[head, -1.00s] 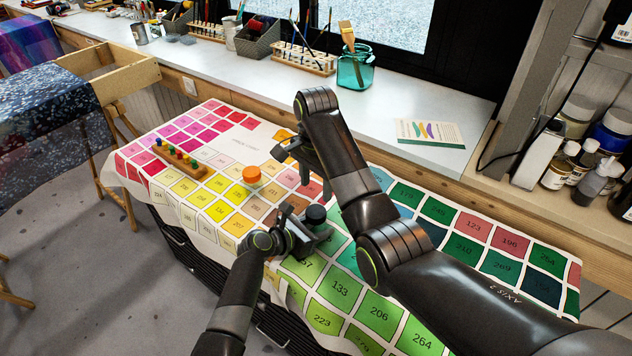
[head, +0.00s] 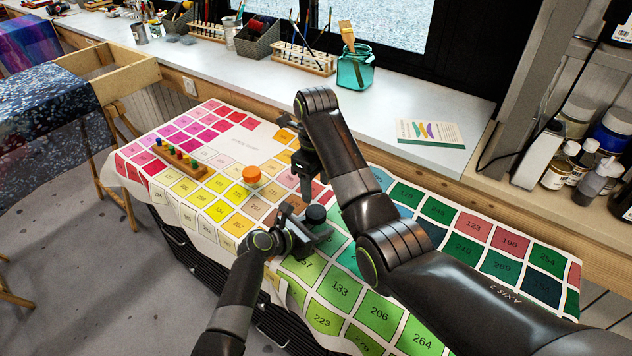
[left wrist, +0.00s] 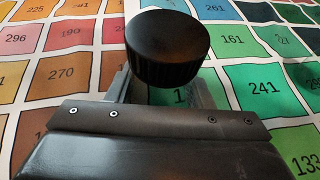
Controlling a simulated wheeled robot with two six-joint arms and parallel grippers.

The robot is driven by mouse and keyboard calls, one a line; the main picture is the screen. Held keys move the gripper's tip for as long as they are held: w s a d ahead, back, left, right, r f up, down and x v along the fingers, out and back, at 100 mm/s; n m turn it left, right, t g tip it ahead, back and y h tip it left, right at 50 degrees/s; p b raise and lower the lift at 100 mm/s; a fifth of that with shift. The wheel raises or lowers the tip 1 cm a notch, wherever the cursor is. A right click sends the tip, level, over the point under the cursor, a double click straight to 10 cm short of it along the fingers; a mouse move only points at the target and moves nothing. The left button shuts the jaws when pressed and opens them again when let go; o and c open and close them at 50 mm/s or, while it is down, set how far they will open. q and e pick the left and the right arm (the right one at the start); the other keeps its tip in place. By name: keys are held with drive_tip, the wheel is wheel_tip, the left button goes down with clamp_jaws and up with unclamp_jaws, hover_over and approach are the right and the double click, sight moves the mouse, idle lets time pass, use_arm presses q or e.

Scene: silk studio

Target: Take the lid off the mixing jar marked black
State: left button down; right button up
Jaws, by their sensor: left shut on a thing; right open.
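The mixing jar with the black lid (head: 316,213) stands upright on the colour chart cloth. The ribbed round lid (left wrist: 167,50) also shows from above in the left wrist view, sitting on the jar. My left gripper (head: 318,236) is shut on the jar below the lid, coming in from the lower left; the jar's body is mostly hidden. My right gripper (head: 307,192) is open and empty, pointing down just behind and above the lid, apart from it.
A wooden rack (head: 180,160) of small coloured pegs or bottles lies at the chart's left. The colour chart cloth (head: 380,310) covers the table. A windowsill (head: 240,85) behind holds brushes and a teal glass jar (head: 354,70). Bottles fill the shelf at right.

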sight(316, 211)
drive_tip(key=shift+f, duration=4)
